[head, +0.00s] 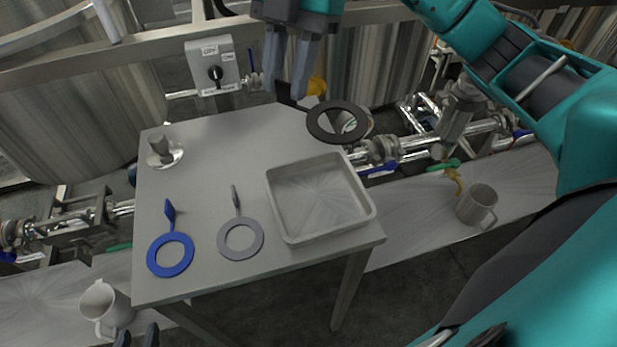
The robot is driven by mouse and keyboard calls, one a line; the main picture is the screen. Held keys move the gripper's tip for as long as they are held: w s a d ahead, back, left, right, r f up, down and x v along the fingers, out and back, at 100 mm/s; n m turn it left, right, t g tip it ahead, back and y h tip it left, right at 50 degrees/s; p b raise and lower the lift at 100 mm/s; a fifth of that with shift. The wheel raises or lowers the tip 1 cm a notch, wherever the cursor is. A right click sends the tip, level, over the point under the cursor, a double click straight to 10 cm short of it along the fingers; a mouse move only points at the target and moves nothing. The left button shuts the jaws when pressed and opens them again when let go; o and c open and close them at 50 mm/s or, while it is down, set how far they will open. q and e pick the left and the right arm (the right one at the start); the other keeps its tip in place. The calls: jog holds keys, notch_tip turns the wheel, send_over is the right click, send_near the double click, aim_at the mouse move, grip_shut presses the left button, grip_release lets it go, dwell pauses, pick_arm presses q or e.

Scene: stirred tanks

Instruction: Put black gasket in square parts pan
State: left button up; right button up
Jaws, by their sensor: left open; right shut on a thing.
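The black gasket (312,123) is a flat ring with a tab. My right gripper (288,92), at the top middle of the head view, is shut on its tab. The ring hangs out to the right of the fingers, near the table's back right corner and behind the pan in the picture. The square parts pan (318,198) is a grey, shallow, empty tray on the right part of the table. My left gripper (138,337) shows only its dark fingertips at the bottom edge, apart and empty, near the table's front left corner.
A blue gasket (157,262) and a grey gasket (228,249) lie left of the pan on the table (205,150). A metal fitting (162,150) stands at the back left. Mugs stand at lower left (107,305) and right (474,206). A switch box (212,65) and pipes are behind.

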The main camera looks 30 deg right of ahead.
notch_tip(320, 180, down, 15)
jog(key=shift+b, duration=0.9)
notch_tip(320, 180, down, 4)
jog(key=shift+f+b, duration=0.25)
jog(key=shift+b, duration=0.05)
jog(key=shift+f, duration=0.15)
jog(key=o, duration=0.7)
jog(key=shift+o, duration=0.2)
jog(key=p+v, duration=0.1)
jog(key=v, duration=1.1)
jog(key=shift+s+a, duration=0.1)
jog(key=shift+s, duration=0.05)
